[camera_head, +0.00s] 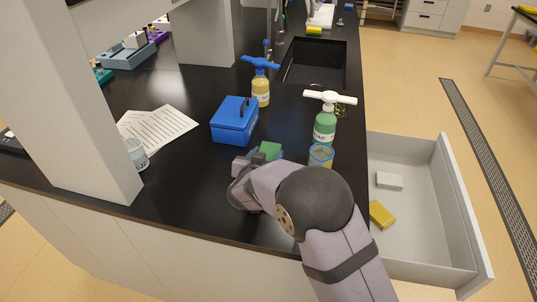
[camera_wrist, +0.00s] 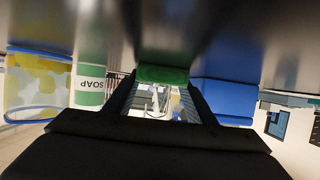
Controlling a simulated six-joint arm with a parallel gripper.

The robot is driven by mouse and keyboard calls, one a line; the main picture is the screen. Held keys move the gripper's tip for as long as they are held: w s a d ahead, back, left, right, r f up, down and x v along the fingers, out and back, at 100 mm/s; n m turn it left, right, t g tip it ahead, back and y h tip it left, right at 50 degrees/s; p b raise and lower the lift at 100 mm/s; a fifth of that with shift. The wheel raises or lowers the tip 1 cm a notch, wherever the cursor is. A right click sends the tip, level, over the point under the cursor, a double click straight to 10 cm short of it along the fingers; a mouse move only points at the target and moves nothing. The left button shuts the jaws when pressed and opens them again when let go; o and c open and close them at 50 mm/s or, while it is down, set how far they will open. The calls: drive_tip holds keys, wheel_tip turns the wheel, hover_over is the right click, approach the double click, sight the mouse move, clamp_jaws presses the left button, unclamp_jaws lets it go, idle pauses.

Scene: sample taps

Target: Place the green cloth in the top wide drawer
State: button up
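The green cloth (camera_head: 270,149) looks like a small green block low on the black counter, just beyond my gripper (camera_head: 257,157). In the wrist view, which appears upside down, the green cloth (camera_wrist: 162,74) spans the gap between the tips of my gripper (camera_wrist: 162,88). The fingers stand apart on either side of it. I cannot tell whether they press on it or only flank it. A wide grey drawer (camera_head: 432,240) is pulled out at the right of the counter, its inside in view.
The drawer holds a white block (camera_head: 389,181) and a yellow sponge (camera_head: 382,215). A blue box (camera_head: 234,121) stands behind the cloth. A green soap bottle (camera_head: 325,127) and a blue-rimmed cup (camera_head: 320,156) stand right of it, between cloth and drawer. Papers (camera_head: 160,130) lie left.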

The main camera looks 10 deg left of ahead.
wheel_tip(320, 180, up, 14)
drive_tip(key=p, duration=0.5)
idle(0.7)
drive_tip(key=shift+f, duration=0.1)
idle(0.9)
drive_tip(key=shift+f+b, duration=2.4)
drive_tip(key=shift+f, duration=4.35)
drive_tip(key=shift+f, duration=0.2)
